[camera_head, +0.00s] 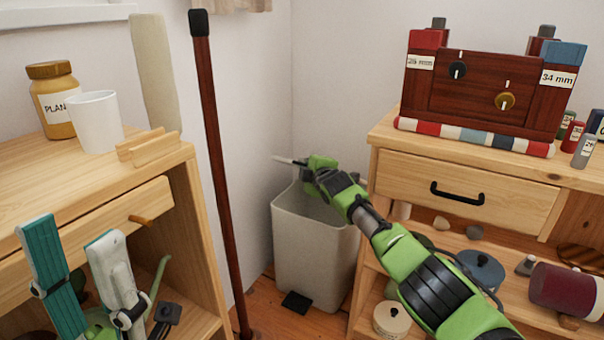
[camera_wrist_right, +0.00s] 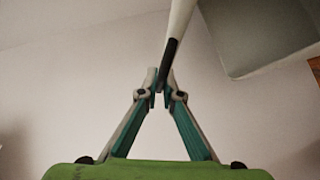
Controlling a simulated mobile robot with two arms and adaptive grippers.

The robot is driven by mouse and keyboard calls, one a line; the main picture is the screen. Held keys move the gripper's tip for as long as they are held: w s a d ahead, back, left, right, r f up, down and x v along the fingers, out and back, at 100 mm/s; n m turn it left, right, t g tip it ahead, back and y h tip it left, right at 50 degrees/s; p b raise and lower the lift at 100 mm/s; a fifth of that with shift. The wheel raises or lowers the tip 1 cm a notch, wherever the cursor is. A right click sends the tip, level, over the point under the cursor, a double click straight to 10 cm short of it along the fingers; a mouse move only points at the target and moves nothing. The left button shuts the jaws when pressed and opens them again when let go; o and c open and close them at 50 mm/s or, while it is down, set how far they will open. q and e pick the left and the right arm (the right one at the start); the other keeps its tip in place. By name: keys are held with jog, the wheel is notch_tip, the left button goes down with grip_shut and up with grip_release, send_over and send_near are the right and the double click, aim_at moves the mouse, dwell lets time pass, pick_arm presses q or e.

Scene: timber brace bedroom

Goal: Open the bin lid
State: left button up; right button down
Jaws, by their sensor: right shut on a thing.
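The white bin (camera_head: 315,257) stands on the floor in the corner between the two wooden units. Its top is uncovered at the front, and I see into its shaded inside. A thin pale strip, apparently the lid edge-on (camera_head: 288,160), shows above the rim. My right gripper (camera_head: 307,166) is above the bin opening. In the right wrist view its fingers (camera_wrist_right: 160,92) close on the dark end of a pale bar, apparently the lid's edge or tab (camera_wrist_right: 171,55). My left gripper (camera_head: 82,262) is at the lower left, its teal-and-white fingers wide apart and empty.
A dark red pole (camera_head: 215,150) stands left of the bin. The left unit (camera_head: 165,200) holds a jar (camera_head: 55,108) and a white cup (camera_head: 96,124). The right unit's drawer (camera_head: 470,190) is close to my right arm. A black pedal (camera_head: 296,302) sits at the bin's foot.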

jog(key=shift+w+d+r, duration=0.2)
jog(key=shift+w+r, duration=0.1)
jog(key=shift+r, duration=0.3)
jog(key=c, duration=2.2)
grip_release()
notch_tip(320, 180, up, 10)
jog(key=shift+r, duration=0.1)
